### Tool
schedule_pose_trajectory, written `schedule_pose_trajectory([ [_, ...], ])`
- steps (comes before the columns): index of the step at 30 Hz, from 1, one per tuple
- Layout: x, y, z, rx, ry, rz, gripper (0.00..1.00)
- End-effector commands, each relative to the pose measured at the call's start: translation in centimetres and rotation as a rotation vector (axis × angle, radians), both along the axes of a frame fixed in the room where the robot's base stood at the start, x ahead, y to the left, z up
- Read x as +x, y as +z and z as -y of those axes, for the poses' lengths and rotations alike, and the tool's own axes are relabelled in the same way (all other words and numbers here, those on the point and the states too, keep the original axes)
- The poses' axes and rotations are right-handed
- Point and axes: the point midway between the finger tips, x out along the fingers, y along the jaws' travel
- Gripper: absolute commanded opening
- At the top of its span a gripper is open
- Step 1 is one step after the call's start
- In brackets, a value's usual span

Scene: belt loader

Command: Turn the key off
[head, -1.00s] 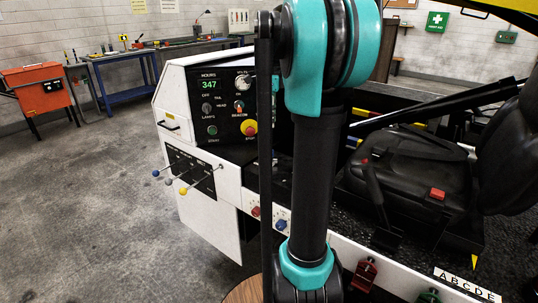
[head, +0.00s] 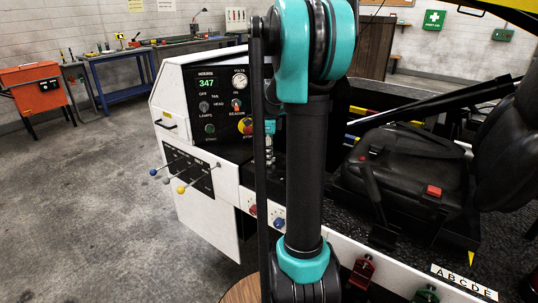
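The white machine's black control panel (head: 222,92) shows left of my arm, with a lit green 347 hour display (head: 206,83). No key can be made out for certain; my arm hides the panel's right side. The red and yellow stop button (head: 248,125) is partly covered by a small dark shape that I cannot identify. Small teal and grey parts, likely the end of my arm with my gripper (head: 269,145), peek out between my arm links beside the panel. The fingers are mostly hidden, so I cannot tell their opening or any contact.
Levers with blue, white and yellow knobs (head: 181,189) stick out below the panel. Red and blue knobs (head: 278,224) sit on the white front rail. A black seat (head: 405,160) is right of my arm. Open floor (head: 90,210) lies to the left.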

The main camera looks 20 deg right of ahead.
Motion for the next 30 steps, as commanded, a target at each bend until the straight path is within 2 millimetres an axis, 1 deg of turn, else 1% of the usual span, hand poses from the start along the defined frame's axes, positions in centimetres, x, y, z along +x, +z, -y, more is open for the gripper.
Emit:
schedule_pose_trajectory([
  [7,-0.01,-0.10,0.00,0.000,0.000,0.000,0.35],
  [8,-0.01,-0.10,0.00,0.000,0.000,0.000,0.34],
  [16,-0.01,-0.08,0.00,0.000,0.000,0.000,0.00],
  [30,0.01,-0.07,0.00,0.000,0.029,0.000,0.00],
])
